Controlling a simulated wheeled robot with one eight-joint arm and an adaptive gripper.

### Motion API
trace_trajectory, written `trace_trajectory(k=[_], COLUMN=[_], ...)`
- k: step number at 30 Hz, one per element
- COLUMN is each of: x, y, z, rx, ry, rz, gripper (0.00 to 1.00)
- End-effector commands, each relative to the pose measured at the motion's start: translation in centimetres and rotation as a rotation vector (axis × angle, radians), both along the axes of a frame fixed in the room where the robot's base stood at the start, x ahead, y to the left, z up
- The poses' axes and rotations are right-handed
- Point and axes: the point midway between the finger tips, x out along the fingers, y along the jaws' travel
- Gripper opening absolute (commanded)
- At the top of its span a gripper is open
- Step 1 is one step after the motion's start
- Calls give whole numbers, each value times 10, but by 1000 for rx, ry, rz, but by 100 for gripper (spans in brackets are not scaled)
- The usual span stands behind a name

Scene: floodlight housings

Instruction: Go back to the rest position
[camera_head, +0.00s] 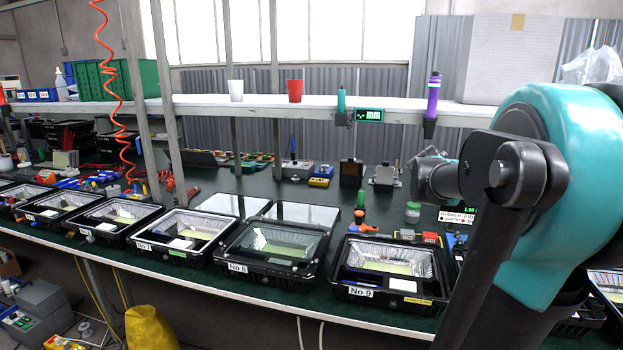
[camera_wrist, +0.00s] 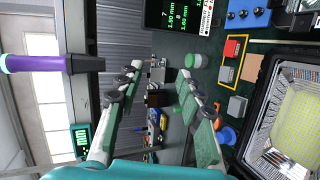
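My gripper (camera_wrist: 158,76) shows in the wrist view with its two fingers spread wide apart. Nothing is between the fingertips, so it is open and empty. In the head view my teal arm fills the right side and my fingers cannot be made out clearly. The floodlight housing No 9 (camera_head: 384,306) lies on the green bench left of my arm. A housing (camera_wrist: 250,160) with a shiny reflector also shows at the right of the wrist view, apart from my fingers.
Housings No 8 (camera_head: 285,279) and No 7 (camera_head: 170,256) stand in the row to the left. A shelf (camera_head: 270,99) above the bench carries a white cup (camera_head: 236,91) and a red cup (camera_head: 295,91). A purple-handled screwdriver (camera_head: 433,97) hangs at the shelf edge. An orange coiled hose (camera_head: 112,70) hangs at left.

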Motion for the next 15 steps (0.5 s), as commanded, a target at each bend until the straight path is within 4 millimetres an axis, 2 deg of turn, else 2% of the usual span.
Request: trace_trajectory(k=[1,6,12,15], x=[-18,-78,-157,-198], y=[12,53,109,137], z=[-30,-122,-216,-254], rx=[106,459,811,954], ry=[4,42,130,187], rz=[-36,-181,-354,-438], gripper=[37,37,37,37])
